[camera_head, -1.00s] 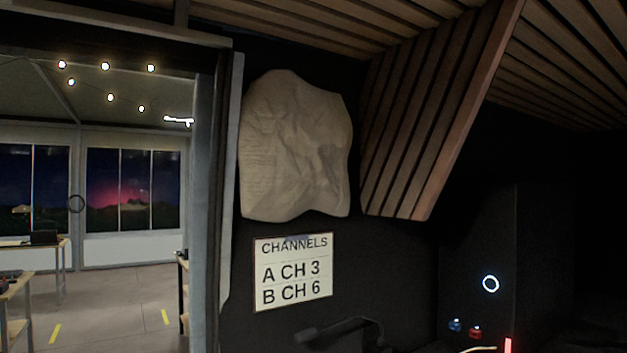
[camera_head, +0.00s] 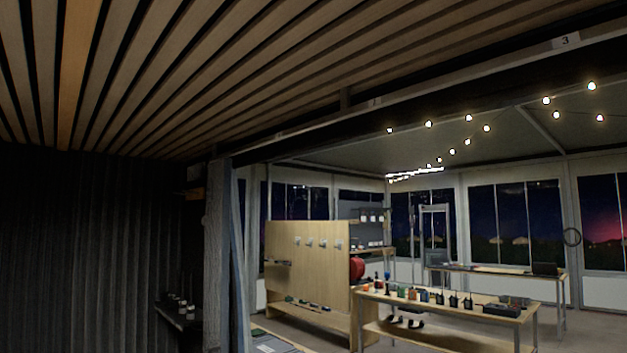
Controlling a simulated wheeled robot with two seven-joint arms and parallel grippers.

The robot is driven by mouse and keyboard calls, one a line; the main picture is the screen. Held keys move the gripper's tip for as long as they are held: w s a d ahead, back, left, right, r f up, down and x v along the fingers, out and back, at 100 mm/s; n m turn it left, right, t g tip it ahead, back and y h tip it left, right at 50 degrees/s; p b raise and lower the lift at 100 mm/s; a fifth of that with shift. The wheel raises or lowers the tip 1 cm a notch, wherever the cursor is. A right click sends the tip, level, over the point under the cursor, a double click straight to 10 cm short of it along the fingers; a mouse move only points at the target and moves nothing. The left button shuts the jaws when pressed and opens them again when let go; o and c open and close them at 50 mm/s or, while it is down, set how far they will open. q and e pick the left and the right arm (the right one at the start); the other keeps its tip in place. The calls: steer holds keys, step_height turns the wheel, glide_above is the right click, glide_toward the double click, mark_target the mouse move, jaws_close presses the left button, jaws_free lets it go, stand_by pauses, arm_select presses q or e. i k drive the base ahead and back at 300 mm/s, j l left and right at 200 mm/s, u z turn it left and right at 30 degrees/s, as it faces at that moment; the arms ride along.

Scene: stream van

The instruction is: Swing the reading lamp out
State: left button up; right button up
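I cannot make out a reading lamp in the current head view. Neither of my grippers shows in it, so I cannot see whether they are open or shut. The view takes in the dark inside of the van at the left and a lit room through the wide opening at the right.
A slatted wood ceiling (camera_head: 250,70) hangs overhead. A dark corrugated wall (camera_head: 80,250) fills the left, with a small dark shelf (camera_head: 180,315) beside the door post (camera_head: 217,255). Outside stand a wooden pegboard unit (camera_head: 310,260) and a long table (camera_head: 440,310) holding radios.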

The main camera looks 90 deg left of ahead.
mark_target(199, 172)
steer(key=u, duration=3.35)
